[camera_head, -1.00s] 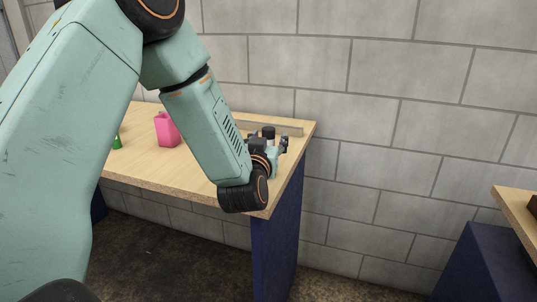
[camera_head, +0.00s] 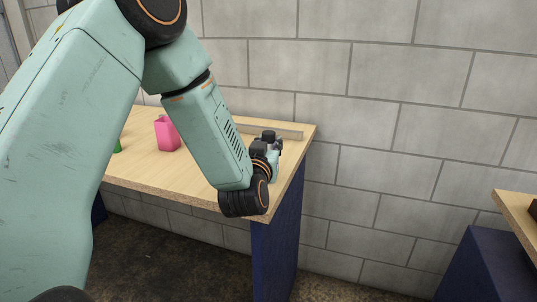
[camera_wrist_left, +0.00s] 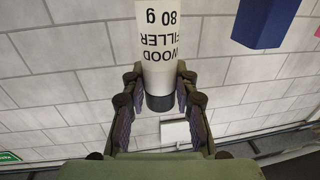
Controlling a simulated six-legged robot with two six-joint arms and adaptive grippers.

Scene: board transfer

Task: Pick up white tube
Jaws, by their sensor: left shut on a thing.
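The white tube (camera_wrist_left: 162,45) shows in the left wrist view, with dark lettering reading "WOOD FILLER 80 g" and a dark cap (camera_wrist_left: 160,102). My left gripper (camera_wrist_left: 160,97) has its two fingers on either side of the tube near the cap, and it is shut on it. In the head view my left gripper (camera_head: 272,146) is at the right end of the wooden table. A dark round cap-like part (camera_head: 268,134) shows beside it; the tube's body is hidden there behind my arm. My right gripper is in neither view.
A pink container (camera_head: 167,134) and a partly hidden green object (camera_head: 117,146) stand on the wooden table (camera_head: 185,178) left of my forearm. A low strip (camera_head: 285,133) runs along the back edge, before a block wall. Another table (camera_head: 515,207) is at the far right.

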